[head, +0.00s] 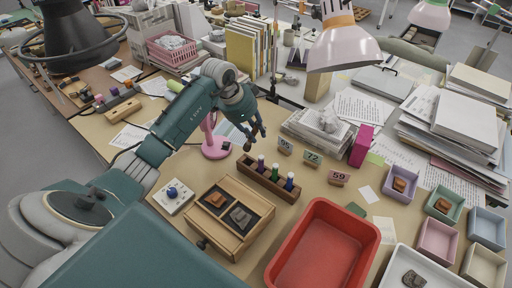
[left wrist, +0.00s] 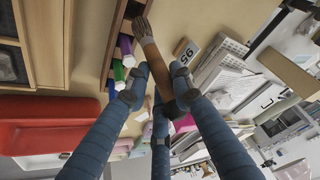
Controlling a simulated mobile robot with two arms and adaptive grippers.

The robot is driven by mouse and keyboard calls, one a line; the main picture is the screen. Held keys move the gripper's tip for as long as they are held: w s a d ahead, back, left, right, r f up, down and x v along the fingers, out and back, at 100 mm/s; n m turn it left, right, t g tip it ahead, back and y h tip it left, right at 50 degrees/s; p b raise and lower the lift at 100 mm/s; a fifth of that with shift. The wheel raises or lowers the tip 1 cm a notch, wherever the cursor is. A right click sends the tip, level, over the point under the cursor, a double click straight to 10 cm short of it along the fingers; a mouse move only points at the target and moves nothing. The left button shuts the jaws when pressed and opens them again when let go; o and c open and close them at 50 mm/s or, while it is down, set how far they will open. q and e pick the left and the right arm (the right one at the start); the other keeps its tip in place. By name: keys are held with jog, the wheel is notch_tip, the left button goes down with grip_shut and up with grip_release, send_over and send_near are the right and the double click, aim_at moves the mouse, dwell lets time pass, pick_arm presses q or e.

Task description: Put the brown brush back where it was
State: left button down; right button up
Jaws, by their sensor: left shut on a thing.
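My left gripper (head: 254,131) is above the far left end of the wooden rack (head: 258,184). Its fingers are shut on the brown brush (left wrist: 151,48), which also shows in the left wrist view between the fingers (left wrist: 158,92). In the head view the brush is small and mostly hidden by the fingers. Whether it touches the rack I cannot tell. The rack holds purple, green and blue capped items. My right gripper is not in view.
A pink lamp base (head: 215,147) stands left of the gripper. Number cards (head: 312,158) stand to the right of the rack, with a paper stack (head: 318,132) behind.

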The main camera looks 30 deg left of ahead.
pick_arm(q)
notch_tip(320, 180, up, 8)
jog(key=shift+r+b, duration=0.2)
jog(key=shift+b, duration=0.4)
jog(key=shift+d+f, duration=0.15)
jog(key=shift+f, duration=0.05)
jog(key=f+h+p, duration=0.1)
jog(key=f, duration=0.2)
jog(key=f+h+p, duration=0.1)
jog(key=f, duration=0.1)
jog(key=shift+s+f+t, duration=0.2)
jog(key=shift+f+t, duration=0.2)
jog(key=t+h, duration=0.1)
send_over(245, 149)
jog(key=w, duration=0.1)
jog(key=f, duration=0.4)
jog(key=shift+d+f+p, duration=0.35)
notch_tip(245, 149, down, 7)
jog(key=b, duration=0.8)
jog(key=shift+r, duration=0.1)
jog(key=shift+f+b, duration=0.3)
jog(key=shift+f, duration=0.3)
jog(key=c, duration=1.4)
grip_release()
